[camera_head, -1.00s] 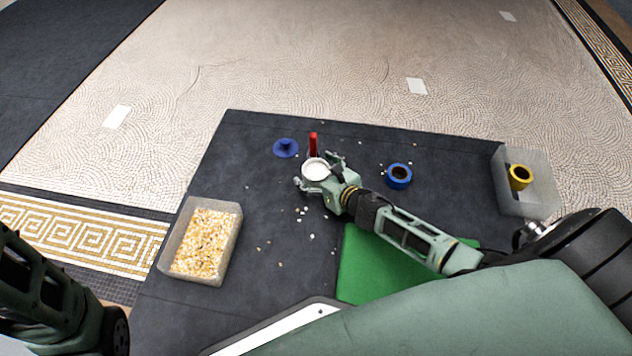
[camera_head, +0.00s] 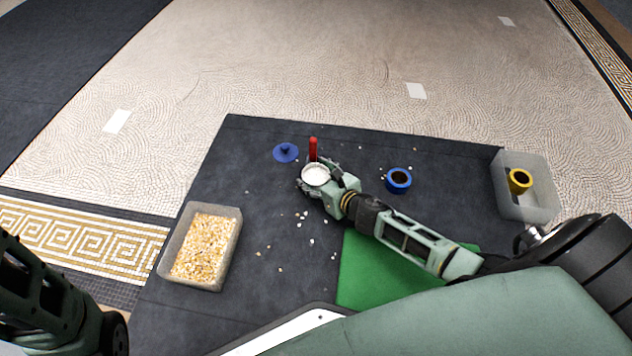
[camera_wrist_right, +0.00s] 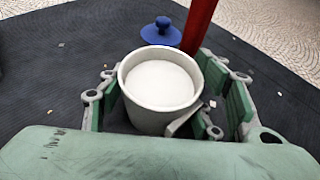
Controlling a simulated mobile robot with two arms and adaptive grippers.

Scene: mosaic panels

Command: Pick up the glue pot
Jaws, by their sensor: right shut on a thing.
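The glue pot (camera_head: 316,174) is a light grey round pot with white contents, standing upright on the dark mat (camera_head: 262,215). My right gripper (camera_head: 317,178) is shut on it, with fingers on both sides of its wall. In the right wrist view the pot (camera_wrist_right: 160,98) sits between the green-padded fingers of my right gripper (camera_wrist_right: 165,105). I cannot tell whether its base touches the mat. My left arm shows at the lower left of the head view, but its gripper is out of view.
A red upright handle (camera_head: 313,148) stands just behind the pot. A blue knobbed lid (camera_head: 285,152) lies to its left, a blue ring-shaped pot (camera_head: 398,180) to its right. A bin of tan chips (camera_head: 238,235), a bin (camera_head: 540,207) with a yellow pot (camera_head: 519,181), and a green sheet (camera_head: 365,275) lie around.

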